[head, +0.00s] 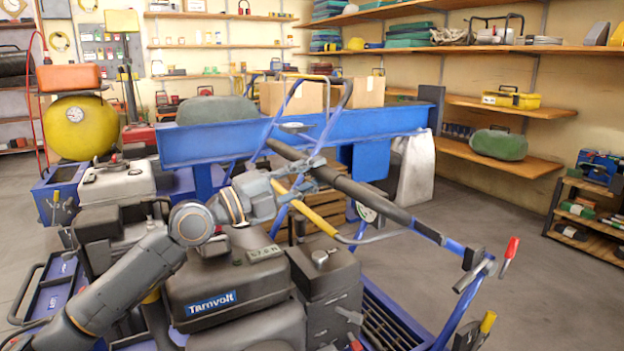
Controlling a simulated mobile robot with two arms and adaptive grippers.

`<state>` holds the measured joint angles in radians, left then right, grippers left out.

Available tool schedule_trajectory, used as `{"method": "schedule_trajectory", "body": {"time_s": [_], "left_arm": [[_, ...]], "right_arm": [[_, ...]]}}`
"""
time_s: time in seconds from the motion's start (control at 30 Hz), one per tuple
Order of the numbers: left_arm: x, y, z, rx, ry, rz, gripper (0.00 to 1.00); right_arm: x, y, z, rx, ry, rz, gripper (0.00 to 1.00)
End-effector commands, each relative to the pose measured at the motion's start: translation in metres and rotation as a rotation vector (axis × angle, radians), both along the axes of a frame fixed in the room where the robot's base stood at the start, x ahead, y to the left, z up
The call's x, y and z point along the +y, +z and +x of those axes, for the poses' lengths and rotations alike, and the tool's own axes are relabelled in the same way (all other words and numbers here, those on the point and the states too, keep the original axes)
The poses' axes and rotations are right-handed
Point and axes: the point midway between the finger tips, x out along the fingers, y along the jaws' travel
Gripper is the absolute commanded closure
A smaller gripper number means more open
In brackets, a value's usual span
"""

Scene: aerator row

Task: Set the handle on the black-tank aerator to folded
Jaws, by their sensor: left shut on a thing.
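The black-tank aerator (225,280) fills the foreground, with a dark grey tank and engine cover lettered Tarnvolt. Its handle (375,196) stands raised above and behind the engine, a blue tubular frame with a black-sleeved crossbar running down to the right. A yellow-sleeved bar (317,217) lies just below the crossbar. My left gripper (313,175) is shut on the handle at its black crossbar, left of the middle; the fingers overlap blue tubing, so the exact contact is partly hidden. My right gripper is not in view.
Another aerator with a light grey tank (116,187) stands close on the left. A blue beam (390,124) crosses behind the handle, near cardboard boxes (368,92). A yellow round tank (80,127) stands back left. Open floor (530,290) lies to the right, before a low shelf (590,235).

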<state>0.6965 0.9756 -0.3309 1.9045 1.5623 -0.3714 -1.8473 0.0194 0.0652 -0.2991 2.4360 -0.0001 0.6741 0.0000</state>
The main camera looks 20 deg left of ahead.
Motion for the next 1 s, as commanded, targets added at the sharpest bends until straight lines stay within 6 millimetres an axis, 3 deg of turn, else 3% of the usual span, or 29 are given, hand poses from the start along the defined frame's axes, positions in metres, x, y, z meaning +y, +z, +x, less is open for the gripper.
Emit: {"method": "schedule_trajectory", "body": {"time_s": [0.6, 0.63, 0.7, 1.0], "left_arm": [[0.0012, -0.0009, -0.0004, -0.005, 0.001, -0.004, 1.00], [0.0012, -0.0009, -0.0004, -0.005, 0.002, -0.005, 0.67], [0.0012, -0.0007, -0.0004, -0.006, 0.001, -0.005, 0.52], [0.0008, -0.0010, -0.0008, -0.006, 0.000, -0.004, 0.50]], "right_arm": [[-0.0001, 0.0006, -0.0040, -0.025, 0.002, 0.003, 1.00], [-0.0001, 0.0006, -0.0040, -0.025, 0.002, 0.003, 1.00], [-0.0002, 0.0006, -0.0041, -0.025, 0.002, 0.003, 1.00], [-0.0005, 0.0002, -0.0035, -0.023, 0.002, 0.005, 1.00]]}}
